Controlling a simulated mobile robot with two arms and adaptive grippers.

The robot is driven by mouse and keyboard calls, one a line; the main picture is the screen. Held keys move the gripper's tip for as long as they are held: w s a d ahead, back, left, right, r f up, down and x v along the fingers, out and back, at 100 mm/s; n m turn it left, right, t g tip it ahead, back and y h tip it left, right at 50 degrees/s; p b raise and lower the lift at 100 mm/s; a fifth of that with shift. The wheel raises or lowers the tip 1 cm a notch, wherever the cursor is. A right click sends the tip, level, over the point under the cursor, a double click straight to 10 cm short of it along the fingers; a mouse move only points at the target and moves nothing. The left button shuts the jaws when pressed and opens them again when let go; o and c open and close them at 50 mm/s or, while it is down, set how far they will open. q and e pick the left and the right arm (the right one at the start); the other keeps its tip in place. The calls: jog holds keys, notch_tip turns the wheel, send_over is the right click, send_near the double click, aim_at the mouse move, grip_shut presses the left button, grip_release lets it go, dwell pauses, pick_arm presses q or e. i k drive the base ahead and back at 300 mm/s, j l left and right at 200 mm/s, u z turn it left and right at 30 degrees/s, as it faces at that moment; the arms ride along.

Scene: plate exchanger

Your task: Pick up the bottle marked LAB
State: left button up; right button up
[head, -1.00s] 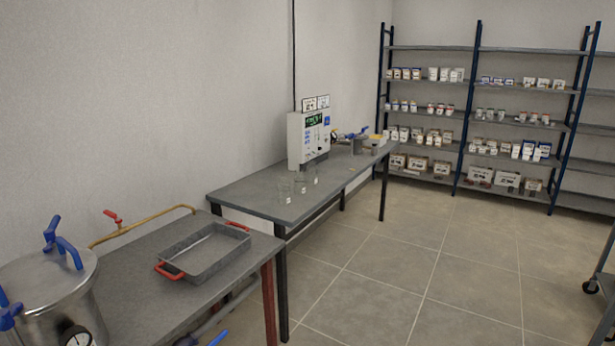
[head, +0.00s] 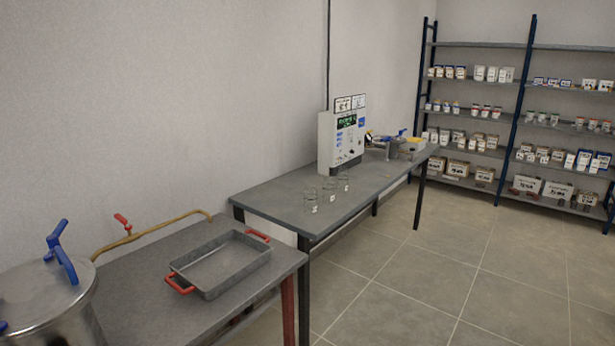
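Three clear glass containers with small white labels stand in a row on the far grey table (head: 265,193). The nearest glass container (head: 311,199) is by the table's front edge, with a middle one (head: 329,190) and a farther one (head: 344,181) behind it. Their label text is too small to read, so I cannot tell which, if any, is marked LAB. Neither of my grippers is in view.
A white control box (head: 341,141) stands behind the glassware. A grey tray with red handles (head: 218,262) lies on the near table (head: 142,291), beside a steel vessel with blue clamps (head: 45,300). Stocked shelves (head: 480,107) line the back. The floor (head: 415,275) right of the tables is clear.

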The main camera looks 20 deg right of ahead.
aim_at(342, 175)
jog(key=i+l+u, duration=0.1)
jog(key=i+l, duration=0.3)
jog(key=l, duration=0.25)
jog(key=i+l+u, duration=0.15)
jog(key=i+l, duration=0.2)
jog(key=l, duration=0.3)
jog(key=i+l+u, duration=0.15)
jog(key=l, duration=0.2)
jog(key=i+l, duration=0.2)
jog(key=l, duration=0.15)
jog(key=u, duration=0.05)
